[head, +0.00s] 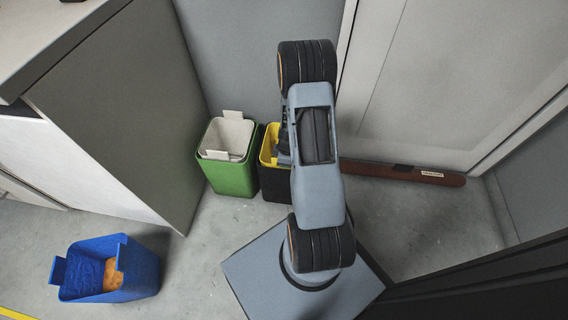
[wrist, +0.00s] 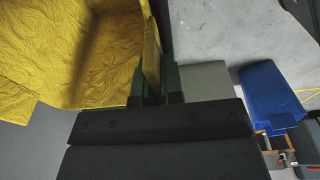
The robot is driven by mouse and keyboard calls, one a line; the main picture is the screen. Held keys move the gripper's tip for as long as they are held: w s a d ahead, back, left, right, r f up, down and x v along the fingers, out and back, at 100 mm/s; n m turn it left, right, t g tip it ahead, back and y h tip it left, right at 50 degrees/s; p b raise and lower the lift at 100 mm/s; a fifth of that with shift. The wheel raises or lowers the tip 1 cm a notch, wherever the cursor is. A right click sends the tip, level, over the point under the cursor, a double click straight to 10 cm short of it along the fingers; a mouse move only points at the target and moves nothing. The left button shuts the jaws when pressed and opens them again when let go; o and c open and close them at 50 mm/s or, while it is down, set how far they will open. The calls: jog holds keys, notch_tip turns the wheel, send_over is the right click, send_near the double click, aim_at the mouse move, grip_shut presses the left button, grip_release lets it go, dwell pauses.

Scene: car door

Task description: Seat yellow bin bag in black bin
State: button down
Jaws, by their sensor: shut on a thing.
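The yellow bin bag (head: 268,146) shows at the top of the black bin (head: 273,184), left of my arm in the head view. My arm covers the right part of both, so I cannot tell how deep the bag sits. In the wrist view the yellow bag (wrist: 85,50) fills the upper left, open side showing. My gripper (wrist: 157,85) is shut on an upright yellow tab of the bag. In the head view the gripper is mostly hidden behind my arm.
A green bin (head: 229,176) with a pale liner stands just left of the black bin. A blue bin (head: 137,271) with something orange inside stands at the lower left. A brown bar (head: 405,174) lies along the door's foot. Open floor lies between the bins.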

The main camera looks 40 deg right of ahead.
jog(key=shift+f, duration=0.2)
jog(key=c, duration=1.3)
grip_release()
jog(key=shift+o, duration=0.2)
jog(key=shift+r, duration=0.15)
jog(key=r+p, duration=0.1)
jog(key=r, duration=0.3)
jog(key=r+p, duration=0.2)
jog(key=r, duration=0.2)
jog(key=s+r+p, duration=0.1)
jog(key=r+p, duration=0.1)
jog(key=r, duration=0.2)
jog(key=shift+d, duration=0.4)
jog(key=s+a+r+m+t, duration=0.1)
jog(key=a+r+m, duration=0.1)
jog(key=a+r, duration=0.4)
jog(key=a+r+m, duration=0.2)
jog(key=a+r, duration=0.2)
jog(key=r, duration=0.5)
jog(key=s+a+r+m+h, duration=0.1)
jog(key=s+a+r+m, duration=0.4)
jog(key=s+a+r, duration=0.1)
jog(key=shift+s+a+r+t, duration=0.4)
jog(key=shift+s+r, duration=0.35)
jog(key=shift+r, duration=0.1)
